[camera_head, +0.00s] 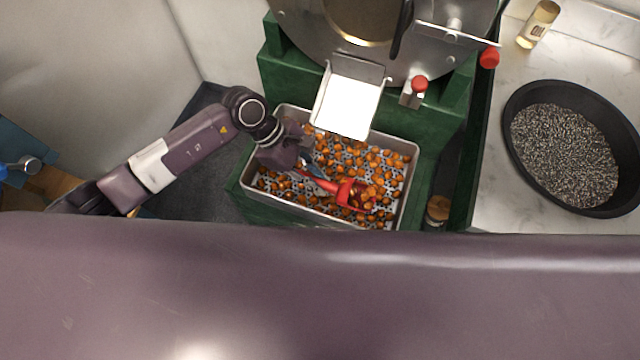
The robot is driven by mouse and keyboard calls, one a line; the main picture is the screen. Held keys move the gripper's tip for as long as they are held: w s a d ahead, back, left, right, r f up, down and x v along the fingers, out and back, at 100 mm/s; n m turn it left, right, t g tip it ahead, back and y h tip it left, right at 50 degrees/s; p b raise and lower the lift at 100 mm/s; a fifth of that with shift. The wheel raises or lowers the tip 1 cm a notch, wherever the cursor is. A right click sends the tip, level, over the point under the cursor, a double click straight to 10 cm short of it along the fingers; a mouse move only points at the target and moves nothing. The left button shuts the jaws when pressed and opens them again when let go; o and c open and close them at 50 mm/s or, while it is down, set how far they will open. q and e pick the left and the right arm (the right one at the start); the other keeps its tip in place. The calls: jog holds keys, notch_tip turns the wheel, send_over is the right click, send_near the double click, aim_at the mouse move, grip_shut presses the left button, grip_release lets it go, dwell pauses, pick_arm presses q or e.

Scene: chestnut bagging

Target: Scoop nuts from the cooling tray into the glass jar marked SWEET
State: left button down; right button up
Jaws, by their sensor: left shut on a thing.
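The metal cooling tray (411,177) holds many orange-brown nuts on its perforated floor. My left gripper (304,166) is over the tray's left half, shut on the handle of a red scoop (343,192). The scoop's bowl points right, low over the tray's lower right part, with several nuts in or against it. I cannot tell whether it touches the tray floor. A small glass jar (539,24) with a pale label is at the upper right; its lettering is too small to read. My right gripper is not in view.
A green machine frame (440,126) surrounds the tray, with a white chute (348,98) above it. A round brown-topped object (438,209) stands right of the tray. A black pan (513,183) of dark grains sits on the pale counter (490,205). My purple body covers the bottom.

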pick_arm(q)
jog(key=shift+h, duration=0.3)
jog(key=shift+d+r+v, duration=0.15)
jog(key=shift+v, duration=0.9)
jog(key=shift+d+r+v, duration=0.1)
jog(key=shift+d+v, duration=0.1)
jog(key=shift+v, duration=0.9)
jog(key=shift+s, duration=0.15)
